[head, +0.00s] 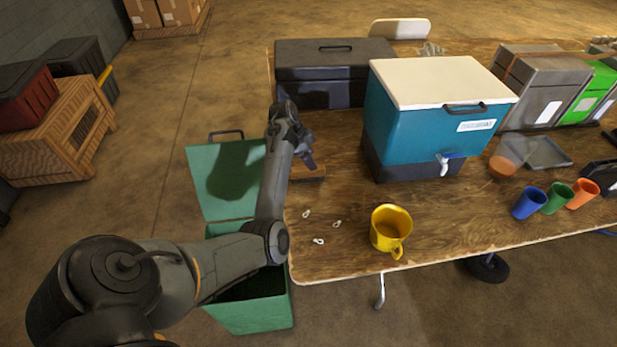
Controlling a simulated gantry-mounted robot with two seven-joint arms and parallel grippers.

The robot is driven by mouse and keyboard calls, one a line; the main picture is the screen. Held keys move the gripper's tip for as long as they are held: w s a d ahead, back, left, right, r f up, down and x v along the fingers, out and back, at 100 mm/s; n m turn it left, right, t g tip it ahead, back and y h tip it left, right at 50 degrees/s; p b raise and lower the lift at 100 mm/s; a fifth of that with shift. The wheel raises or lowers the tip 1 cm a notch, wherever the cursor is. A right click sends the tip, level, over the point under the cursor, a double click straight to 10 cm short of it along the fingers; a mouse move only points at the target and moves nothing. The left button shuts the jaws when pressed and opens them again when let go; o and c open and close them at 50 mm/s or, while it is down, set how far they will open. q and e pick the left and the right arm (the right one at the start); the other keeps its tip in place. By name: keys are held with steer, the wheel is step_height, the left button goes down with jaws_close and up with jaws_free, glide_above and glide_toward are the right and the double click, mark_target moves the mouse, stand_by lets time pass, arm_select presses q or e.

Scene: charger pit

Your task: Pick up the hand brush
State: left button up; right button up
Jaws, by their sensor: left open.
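My left arm reaches in from the left, and its gripper (309,158) is over the left part of the wooden table (340,265). The gripper is open. A small brown, wood-coloured piece (311,173) lies on the table just below and beside the gripper; it may be the hand brush, but the arm and gripper hide much of it. I cannot tell whether the fingers touch it. My right gripper is not in view.
A yellow mug (390,230) and several small pale bits (319,240) are near the front edge. A blue cooler (425,120) stands right of the gripper, a dark toolbox (335,72) behind. An open green bin (250,305) stands at the table's left end.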

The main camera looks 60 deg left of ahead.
mark_target(316, 171)
arm_select(q)
steer(key=shift+x, duration=1.5)
steer(key=x, duration=0.1)
steer(key=b+x, duration=0.1)
steer(key=x, duration=0.1)
steer(key=b+x, duration=0.1)
steer(key=shift+s+f, duration=0.25)
steer(key=shift+s, duration=0.05)
steer(key=shift+w+d+f, duration=0.1)
steer(key=shift+w+f, duration=0.1)
steer(key=shift+f, duration=0.15)
steer(key=c, duration=1.1)
steer(key=shift+r, duration=0.1)
